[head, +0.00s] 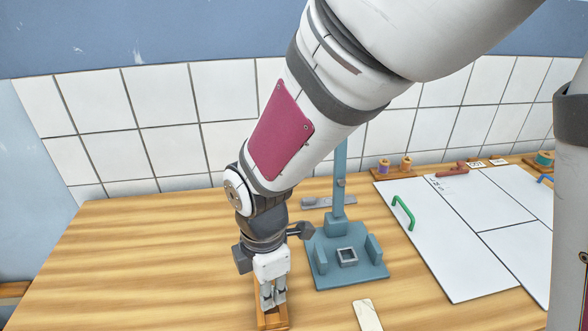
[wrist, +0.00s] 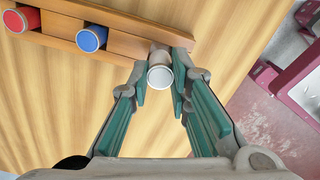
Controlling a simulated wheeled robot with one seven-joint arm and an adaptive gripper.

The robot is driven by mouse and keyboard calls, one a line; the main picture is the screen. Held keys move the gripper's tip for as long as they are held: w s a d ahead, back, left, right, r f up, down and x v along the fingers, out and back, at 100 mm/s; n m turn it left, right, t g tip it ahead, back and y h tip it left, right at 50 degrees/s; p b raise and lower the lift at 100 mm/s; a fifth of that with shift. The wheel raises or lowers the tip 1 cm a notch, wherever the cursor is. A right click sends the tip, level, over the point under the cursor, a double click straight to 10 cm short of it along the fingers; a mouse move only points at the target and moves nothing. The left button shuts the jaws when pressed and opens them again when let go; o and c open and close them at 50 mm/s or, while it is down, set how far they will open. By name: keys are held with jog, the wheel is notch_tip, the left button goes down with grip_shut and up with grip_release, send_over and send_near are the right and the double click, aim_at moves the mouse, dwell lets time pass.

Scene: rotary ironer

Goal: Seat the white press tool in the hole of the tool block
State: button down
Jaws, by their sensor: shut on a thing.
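The white press tool (wrist: 160,76) is between my gripper's fingertips in the wrist view, its round pale end facing the camera. My gripper (wrist: 160,84) is shut on it, with a teal-padded finger on each side. The tool is at the right end of the wooden tool block (wrist: 118,44), which also holds a blue-topped tool (wrist: 91,38) and a red-topped tool (wrist: 22,19). I cannot tell how deep the white tool sits in a hole. In the head view my gripper (head: 273,298) points down over the block (head: 272,322); the hole is hidden.
A blue-grey press stand (head: 330,279) with a square socket (head: 347,257) stands right of my gripper. A pale strip (head: 367,314) lies at the front. A white panel (head: 455,240) with a green handle (head: 403,212) covers the right. The table's left part is clear.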

jog(key=shift+f, duration=1.55)
jog(key=shift+f, duration=0.1)
jog(key=c, duration=1.5)
grip_release()
notch_tip(320, 180, up, 12)
jog(key=shift+d+r, duration=0.1)
jog(key=s+d+r+m+t, duration=0.1)
jog(key=s+d+r+m, duration=0.1)
jog(key=d+m, duration=0.6)
jog(key=s+d+r+m+t, duration=0.2)
jog(key=d+r+m, duration=0.3)
jog(key=d+m, duration=0.3)
jog(key=s+d+r+m+t, duration=0.2)
jog(key=s+d+r+m, duration=0.1)
jog(key=d+m, duration=0.5)
jog(key=shift+s+d+r, duration=0.15)
jog(key=shift+d, duration=0.45)
jog(key=shift+s+d+r, duration=0.1)
jog(key=shift+d, duration=0.45)
